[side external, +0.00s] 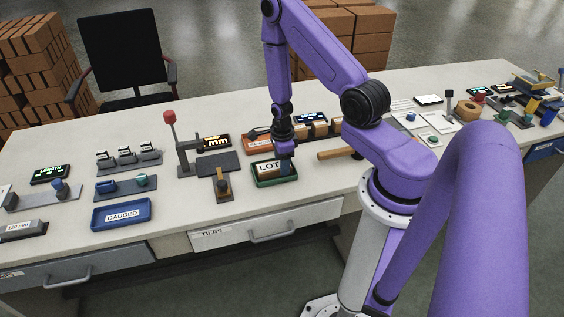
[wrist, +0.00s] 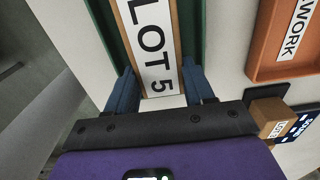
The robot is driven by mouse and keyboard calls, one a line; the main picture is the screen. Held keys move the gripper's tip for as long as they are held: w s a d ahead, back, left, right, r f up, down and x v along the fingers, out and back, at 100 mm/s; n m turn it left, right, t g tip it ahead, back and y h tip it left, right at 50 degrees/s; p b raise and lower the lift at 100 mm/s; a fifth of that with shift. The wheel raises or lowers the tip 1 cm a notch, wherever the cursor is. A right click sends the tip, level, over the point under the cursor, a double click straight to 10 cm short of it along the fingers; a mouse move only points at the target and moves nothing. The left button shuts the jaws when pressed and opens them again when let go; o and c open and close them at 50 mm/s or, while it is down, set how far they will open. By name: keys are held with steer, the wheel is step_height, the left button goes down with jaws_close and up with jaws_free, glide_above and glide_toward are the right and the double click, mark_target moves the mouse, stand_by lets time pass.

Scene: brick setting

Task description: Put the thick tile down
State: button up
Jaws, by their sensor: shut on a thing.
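My gripper (side external: 285,168) points down over the green tray (side external: 276,184) near the middle of the bench. In the wrist view its two blue fingers (wrist: 164,88) are closed on the sides of a pale, tan-edged piece, which I take as the thick tile (wrist: 148,42). "LOT 5" reads along its white top, though I cannot tell if that lettering belongs to the tile or to a tray label. The green tray walls (wrist: 113,35) stand on both sides of it. Whether the tile touches the tray floor is hidden.
An orange tray (wrist: 285,68) marked "WORK" lies to the right in the wrist view, by a small labelled block (wrist: 270,117). A stand with a red knob (side external: 169,117) and a dark plate (side external: 218,163) are left of the green tray. A blue "GAUGED" tray (side external: 121,226) is further left.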

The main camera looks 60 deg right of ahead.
steer(key=o, duration=0.8)
steer(key=shift+f, duration=0.1)
steer(key=shift+o, duration=0.2)
step_height(320, 180, up, 12)
steer(key=a+r+n, duration=0.5)
steer(key=a+n, duration=0.3)
steer(key=n, duration=0.2)
steer(key=s+a+r+n, duration=0.6)
steer(key=s+n, duration=0.3)
steer(key=n, duration=0.5)
steer(key=s+a+r+n, duration=0.5)
steer(key=s+n, duration=0.5)
steer(key=n, duration=0.5)
steer(key=shift+a+r+n, duration=0.3)
steer(key=shift+a+r, duration=0.1)
steer(key=shift+a, duration=0.25)
